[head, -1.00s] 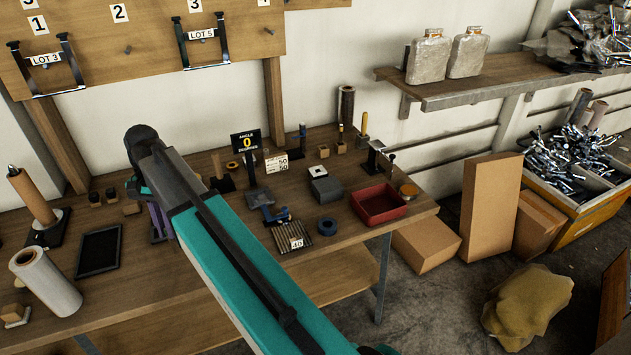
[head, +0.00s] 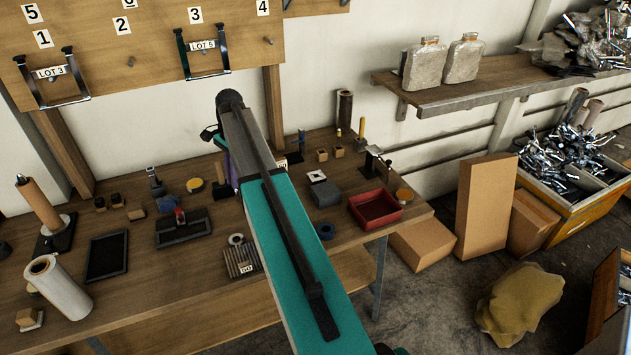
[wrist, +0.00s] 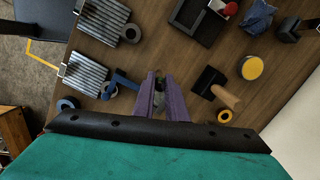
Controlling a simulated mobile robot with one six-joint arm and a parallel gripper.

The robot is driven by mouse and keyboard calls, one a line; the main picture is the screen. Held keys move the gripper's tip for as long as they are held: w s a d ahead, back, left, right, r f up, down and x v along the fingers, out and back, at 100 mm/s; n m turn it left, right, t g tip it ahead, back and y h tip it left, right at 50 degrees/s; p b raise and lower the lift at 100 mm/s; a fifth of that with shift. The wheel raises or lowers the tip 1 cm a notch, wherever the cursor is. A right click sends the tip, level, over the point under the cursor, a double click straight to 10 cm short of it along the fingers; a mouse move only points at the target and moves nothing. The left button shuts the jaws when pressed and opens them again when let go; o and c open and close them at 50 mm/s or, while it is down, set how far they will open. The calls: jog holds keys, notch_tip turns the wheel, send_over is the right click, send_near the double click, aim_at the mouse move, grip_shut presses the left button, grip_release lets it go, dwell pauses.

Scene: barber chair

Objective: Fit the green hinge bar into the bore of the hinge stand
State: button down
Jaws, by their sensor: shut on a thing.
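My gripper (wrist: 158,98) shows its purple fingers in the wrist view, closed around a small dark grey thing (wrist: 158,84) above the bench. No green shows on this held thing, and I cannot tell whether it is the green hinge bar. In the head view my arm hides most of the gripper; only a bit of purple shows beside it. A dark upright stand with a metal side piece (head: 373,160) is at the bench's right rear; I cannot tell whether it is the hinge stand. A bore is not clear in either view.
The bench (head: 130,265) holds a black tray (head: 107,256), a dark tray with a red-topped item (head: 183,229), a ribbed block (head: 241,261) and a red bin (head: 376,206). A LOT 5 frame (head: 206,74) hangs on the backboard.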

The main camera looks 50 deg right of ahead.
jog(key=s+d+r+m+p, duration=0.1)
jog(key=s+d+m+p, duration=0.1)
jog(key=d, duration=0.8)
jog(key=s+d+r+m+p, duration=0.1)
jog(key=s+d+m+p, duration=0.1)
jog(key=d, duration=0.8)
jog(key=s+d+r+m+t+p, duration=0.1)
jog(key=s+d+m+p, duration=0.1)
jog(key=d, duration=0.8)
jog(key=s+m, duration=0.1)
jog(key=m, duration=0.1)
jog(key=shift+s+d+m, duration=0.15)
jog(key=shift+d+m, duration=0.1)
jog(key=shift+m, duration=0.15)
jog(key=shift+f+b, duration=1.25)
jog(key=shift+f, duration=1.2)
jog(key=shift+f+b, duration=1.35)
jog(key=shift+f, duration=1.15)
jog(key=shift+f, duration=0.15)
jog(key=c, duration=1.8)
grip_release()
